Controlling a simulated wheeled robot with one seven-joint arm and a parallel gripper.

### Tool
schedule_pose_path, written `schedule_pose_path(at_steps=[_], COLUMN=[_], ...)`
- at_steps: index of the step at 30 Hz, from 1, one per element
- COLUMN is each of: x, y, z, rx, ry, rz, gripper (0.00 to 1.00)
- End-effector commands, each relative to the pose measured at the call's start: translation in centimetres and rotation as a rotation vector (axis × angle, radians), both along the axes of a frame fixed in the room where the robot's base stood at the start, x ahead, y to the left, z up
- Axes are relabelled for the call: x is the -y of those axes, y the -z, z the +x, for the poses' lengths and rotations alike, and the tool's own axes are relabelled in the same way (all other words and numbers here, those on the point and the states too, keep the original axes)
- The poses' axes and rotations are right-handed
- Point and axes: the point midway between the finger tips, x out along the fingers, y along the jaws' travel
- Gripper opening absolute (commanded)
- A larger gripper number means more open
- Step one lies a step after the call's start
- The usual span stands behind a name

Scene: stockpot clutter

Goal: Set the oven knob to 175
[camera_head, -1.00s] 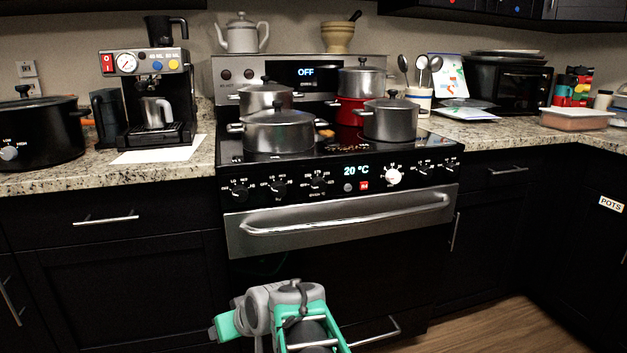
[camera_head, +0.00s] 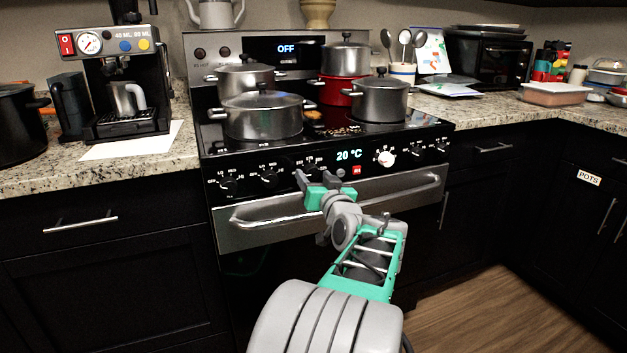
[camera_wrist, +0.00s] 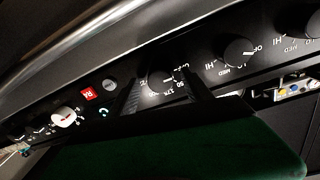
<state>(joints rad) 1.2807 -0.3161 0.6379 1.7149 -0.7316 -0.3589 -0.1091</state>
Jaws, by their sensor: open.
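The oven knob (camera_wrist: 161,84) is black with a light pointer mark, and part of its printed scale, including 50 and 175, shows in the wrist view. It sits on the front control panel, left of the 20 °C display (camera_head: 349,155). In the head view, my gripper hides most of this knob. My gripper (camera_head: 317,181) is open in front of the panel. In the wrist view, its two dark fingers lie on either side of the knob. I cannot tell whether they touch it. The pointer's exact setting is too small to read.
A white knob (camera_head: 385,158) and a red button (camera_head: 356,170) sit to the right; black knobs (camera_head: 229,184) sit to the left. The oven door handle (camera_head: 268,218) runs just below my gripper. Several pots (camera_head: 263,116) stand on the cooktop above.

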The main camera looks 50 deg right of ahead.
Motion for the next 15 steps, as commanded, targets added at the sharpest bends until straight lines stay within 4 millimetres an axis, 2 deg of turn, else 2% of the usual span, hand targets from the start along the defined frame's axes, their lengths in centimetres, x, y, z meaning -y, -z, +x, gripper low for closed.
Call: schedule_pose_path(at_steps=[7, 15], x=[0.08, 0.05], y=[-0.04, -0.01], z=[0.27, 0.27], rx=[0.0, -0.001], ry=[-0.001, -0.001], rz=[0.0, 0.0], gripper=[0.58, 0.37])
